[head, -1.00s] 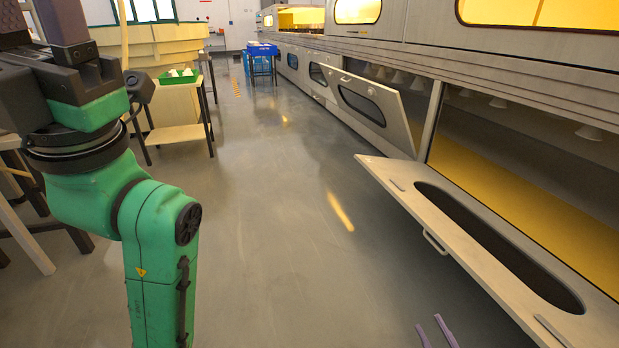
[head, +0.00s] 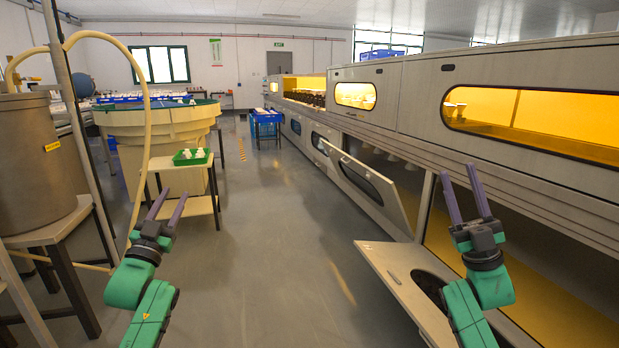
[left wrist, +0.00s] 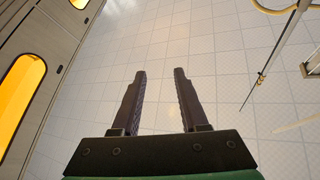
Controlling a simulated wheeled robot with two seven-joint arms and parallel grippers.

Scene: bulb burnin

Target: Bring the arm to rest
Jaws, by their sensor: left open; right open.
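My left gripper (head: 167,207) is raised over the aisle floor at the lower left of the head view, its two purple-grey fingers pointing up and apart. It is open and empty; the left wrist view (left wrist: 160,92) also shows a clear gap between the fingers with nothing in it. My right gripper (head: 464,193) is at the right of the head view, in front of the long machine. Its fingers are apart and nothing shows between them. Both green arms are bent with the grippers upward.
A long grey machine (head: 380,97) with yellow windows runs along the right. Two of its lower flaps hang open, a near one (head: 385,262) and a farther one (head: 372,185). A small table (head: 185,208) with a green tray (head: 191,163) stands left. The aisle floor (head: 270,230) is clear.

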